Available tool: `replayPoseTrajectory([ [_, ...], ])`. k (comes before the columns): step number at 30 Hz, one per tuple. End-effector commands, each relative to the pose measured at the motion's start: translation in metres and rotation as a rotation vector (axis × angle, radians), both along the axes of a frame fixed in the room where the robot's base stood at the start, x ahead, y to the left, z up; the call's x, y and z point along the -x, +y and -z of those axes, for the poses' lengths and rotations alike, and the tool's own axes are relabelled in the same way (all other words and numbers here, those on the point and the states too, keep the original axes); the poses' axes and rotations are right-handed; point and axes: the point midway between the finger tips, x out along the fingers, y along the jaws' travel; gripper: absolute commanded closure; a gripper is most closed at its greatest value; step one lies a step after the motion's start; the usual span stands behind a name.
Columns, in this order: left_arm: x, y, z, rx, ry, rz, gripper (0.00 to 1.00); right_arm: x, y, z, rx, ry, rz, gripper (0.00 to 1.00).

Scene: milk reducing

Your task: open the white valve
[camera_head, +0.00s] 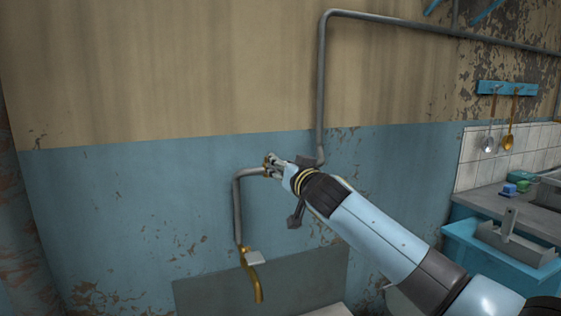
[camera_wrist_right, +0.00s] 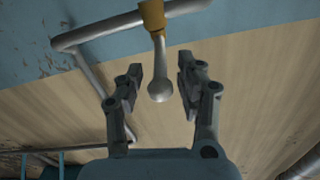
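A pale grey-white valve lever (camera_wrist_right: 160,85) with a rounded end hangs from a brass fitting (camera_wrist_right: 151,14) on the grey pipe in the right wrist view. My right gripper (camera_wrist_right: 157,75) is open, with its two fingers apart on either side of the lever. I cannot tell whether either finger touches it. In the head view my right gripper (camera_head: 273,163) is at the bend of the wall pipe and largely hides the valve. Lower down, a brass tap (camera_head: 253,280) has a flat white piece (camera_head: 254,258) beside it. My left gripper is not in view.
The grey pipe (camera_head: 237,205) runs down the blue wall to the tap, and another pipe (camera_head: 321,85) rises above my right arm. A grey panel (camera_head: 205,295) stands below.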

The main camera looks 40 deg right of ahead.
Motion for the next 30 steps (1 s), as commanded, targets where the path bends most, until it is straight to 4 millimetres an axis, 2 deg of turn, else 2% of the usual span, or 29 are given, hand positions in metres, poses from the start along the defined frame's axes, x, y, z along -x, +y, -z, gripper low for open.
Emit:
replayPoseTrajectory([
  [4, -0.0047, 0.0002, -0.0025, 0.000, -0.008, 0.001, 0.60, -0.0122, -0.0029, -0.0004, 0.000, 0.000, 0.000, 0.63],
  [13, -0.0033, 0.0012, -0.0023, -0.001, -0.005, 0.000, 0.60, -0.0140, -0.0032, 0.0003, 0.001, 0.000, 0.000, 0.63],
  [21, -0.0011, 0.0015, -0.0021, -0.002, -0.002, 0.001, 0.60, -0.0139, -0.0032, 0.0003, 0.001, 0.001, 0.000, 0.98],
  [30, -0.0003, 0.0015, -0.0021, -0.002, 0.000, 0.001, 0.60, -0.0138, -0.0031, 0.0004, 0.001, 0.001, 0.000, 1.00],
])
